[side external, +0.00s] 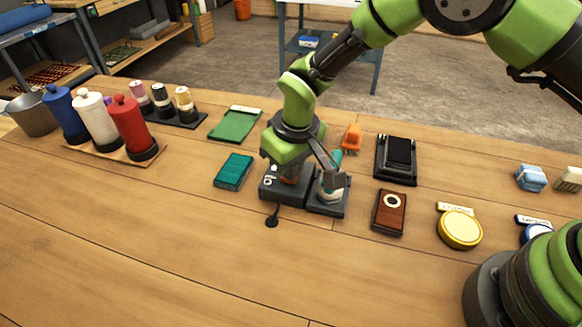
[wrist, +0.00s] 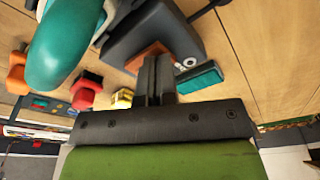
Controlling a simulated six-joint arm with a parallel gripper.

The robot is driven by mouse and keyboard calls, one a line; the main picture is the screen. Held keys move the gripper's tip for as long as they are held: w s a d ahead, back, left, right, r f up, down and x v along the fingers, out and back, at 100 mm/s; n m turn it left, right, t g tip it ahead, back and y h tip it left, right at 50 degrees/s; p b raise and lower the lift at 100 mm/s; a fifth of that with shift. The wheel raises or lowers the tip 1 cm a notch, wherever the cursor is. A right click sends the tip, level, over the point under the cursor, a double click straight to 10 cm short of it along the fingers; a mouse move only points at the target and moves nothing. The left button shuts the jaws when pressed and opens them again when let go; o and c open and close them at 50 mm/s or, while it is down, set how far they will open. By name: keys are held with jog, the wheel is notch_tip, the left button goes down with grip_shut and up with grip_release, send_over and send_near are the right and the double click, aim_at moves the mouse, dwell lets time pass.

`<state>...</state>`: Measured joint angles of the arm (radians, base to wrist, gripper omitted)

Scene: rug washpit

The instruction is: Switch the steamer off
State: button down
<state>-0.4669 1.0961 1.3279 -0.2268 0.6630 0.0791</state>
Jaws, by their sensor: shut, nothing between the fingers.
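The steamer has a dark grey base (side external: 328,208) near the middle of the wooden table, with a teal and white handpiece (side external: 331,189) standing on its right part. In the wrist view the teal handpiece (wrist: 68,40) is large at upper left, beside the dark base (wrist: 160,30). An orange-red piece (wrist: 149,54) on the base, possibly the switch, lies just beyond my fingertips; its setting cannot be told. My gripper (side external: 287,178) is shut and empty, pointing down over the base's left part. Its fingers (wrist: 155,66) partly cover the orange-red piece; whether they touch it is unclear.
A short dark cord with a round end (side external: 271,221) lies in front of the base. A teal box (side external: 233,171) is left; a brown box (side external: 389,212), black device (side external: 396,160) and yellow disc (side external: 459,229) are right. An orange object (side external: 351,138) stands behind. The front table is clear.

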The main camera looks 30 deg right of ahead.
jog(key=shift+r, duration=3.45)
jog(key=s+d+r+m+t, duration=0.1)
jog(key=s+d+r, duration=0.2)
jog(key=r, duration=0.3)
jog(key=s+d+r+m+y, duration=0.1)
jog(key=s+d+r, duration=0.1)
jog(key=d+r, duration=0.3)
jog(key=s+d+r+m+t, duration=0.1)
jog(key=s+d+r+m, duration=0.15)
jog(key=r, duration=0.35)
jog(key=s+d+r+m+t, duration=0.1)
jog(key=s+d, duration=0.1)
jog(key=s, duration=0.5)
jog(key=s+d+r+m+t, duration=0.1)
jog(key=s+d+t, duration=0.1)
jog(key=s, duration=0.6)
jog(key=shift+s+d+r+y, duration=0.3)
jog(key=shift+d+r, duration=0.05)
jog(key=shift+d, duration=0.2)
jog(key=shift+m, duration=0.25)
